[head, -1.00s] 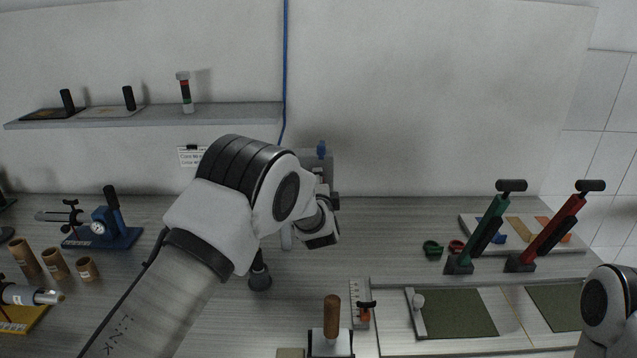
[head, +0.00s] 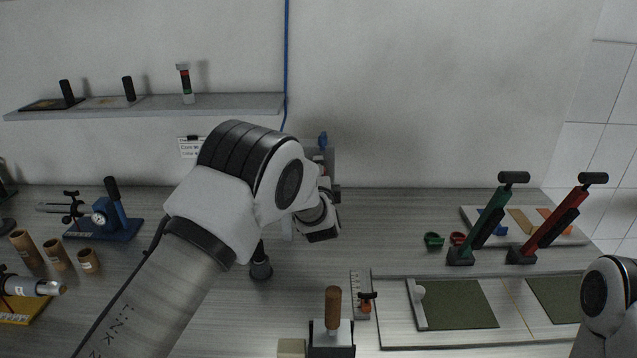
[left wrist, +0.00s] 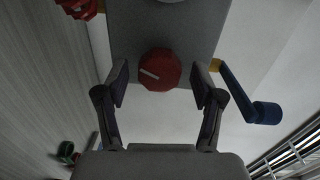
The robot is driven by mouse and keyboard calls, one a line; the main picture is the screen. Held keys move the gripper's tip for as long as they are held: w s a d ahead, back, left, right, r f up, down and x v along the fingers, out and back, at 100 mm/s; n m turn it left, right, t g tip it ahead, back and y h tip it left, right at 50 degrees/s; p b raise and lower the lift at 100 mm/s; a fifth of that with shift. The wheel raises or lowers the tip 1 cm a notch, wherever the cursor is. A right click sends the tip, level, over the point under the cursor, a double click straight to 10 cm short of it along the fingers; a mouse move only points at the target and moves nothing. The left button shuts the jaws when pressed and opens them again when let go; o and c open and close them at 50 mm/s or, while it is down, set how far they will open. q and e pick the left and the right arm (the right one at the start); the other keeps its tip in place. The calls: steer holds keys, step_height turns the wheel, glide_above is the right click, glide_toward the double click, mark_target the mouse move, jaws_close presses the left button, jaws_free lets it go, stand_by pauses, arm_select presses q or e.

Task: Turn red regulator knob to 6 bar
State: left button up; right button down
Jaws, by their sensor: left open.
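The red regulator knob (left wrist: 160,70) shows in the left wrist view on a grey panel (left wrist: 190,35), with a pale pointer line across its face. My left gripper (left wrist: 160,85) is open, with one finger on each side of the knob and a visible gap on both sides. In the head view the left gripper (head: 318,222) is in front of the panel at the back wall, and my arm hides the knob there. No pressure scale is legible. My right gripper is out of view; only part of the right arm shows at the right edge.
A blue valve lever (left wrist: 250,98) sticks out beside the panel. Another red part (left wrist: 78,8) is at the upper left of the wrist view. A dark post (head: 261,265) stands below my left forearm. Green (head: 489,225) and red (head: 550,225) lever tools stand on the right of the bench.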

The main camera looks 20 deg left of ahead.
arm_select(q)
steer(key=v, duration=1)
steer(key=shift+s, duration=0.45)
steer(key=shift+r, duration=0.1)
